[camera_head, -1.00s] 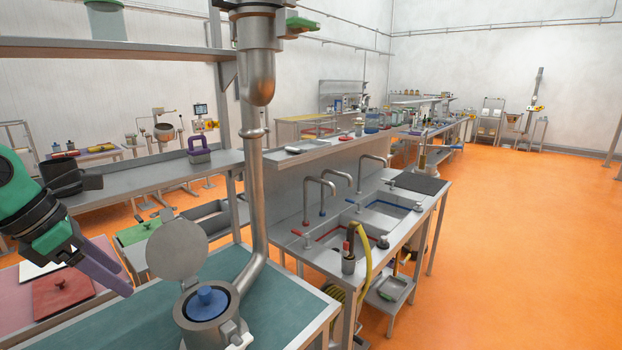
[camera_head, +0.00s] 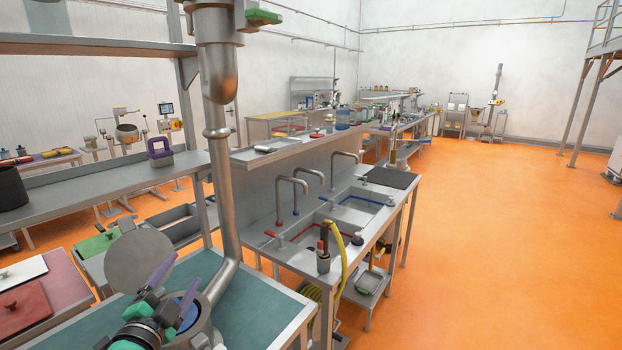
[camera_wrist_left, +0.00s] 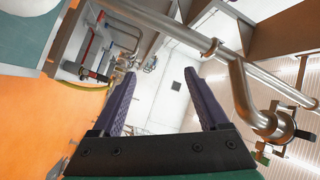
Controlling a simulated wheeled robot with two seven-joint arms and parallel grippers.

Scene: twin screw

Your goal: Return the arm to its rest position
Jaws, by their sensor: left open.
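My left gripper (camera_head: 187,270) is at the bottom left of the head view, with its two purple fingers spread apart. It is in front of the open round-lidded vessel (camera_head: 206,318) on the teal-topped bench, and hides much of its mouth. In the left wrist view the gripper (camera_wrist_left: 160,76) is open, with nothing between its fingers. The vessel's grey lid (camera_head: 140,257) is tilted up. Whether the fingers touch the vessel I cannot tell. My right gripper is not in view.
A thick metal pipe (camera_head: 223,190) rises beside the vessel. The teal bench top (camera_head: 262,305) is clear to its right. A sink table (camera_head: 345,215) with taps stands beyond. A red board (camera_head: 22,308) lies at the far left. Open orange floor (camera_head: 500,250) is at right.

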